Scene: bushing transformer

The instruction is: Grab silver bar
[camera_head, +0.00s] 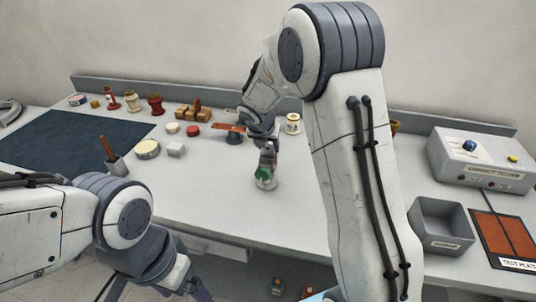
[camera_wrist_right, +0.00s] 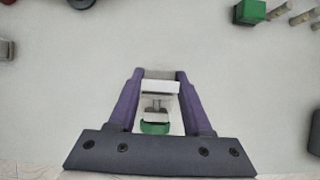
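My right gripper (camera_head: 267,160) points down over the middle of the white table. Below it in the head view is a small green piece (camera_head: 263,174) with a pale, shiny base. In the right wrist view, a silver bar-like piece (camera_wrist_right: 160,88) lies between the two purple fingers of my right gripper (camera_wrist_right: 160,75). A short post and a green part (camera_wrist_right: 155,127) show below it. The fingers are apart and close along both its sides; whether they press on it I cannot tell. My left gripper (camera_head: 195,289) hangs low at the table's front, its fingertips unclear.
A grey open bin (camera_head: 441,222), a test plate (camera_head: 503,240) and a control box (camera_head: 480,158) stand at the right. Several bushings, a wooden block (camera_head: 192,114) and a dark mat (camera_head: 70,140) are at the back and left. The table front is mostly clear.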

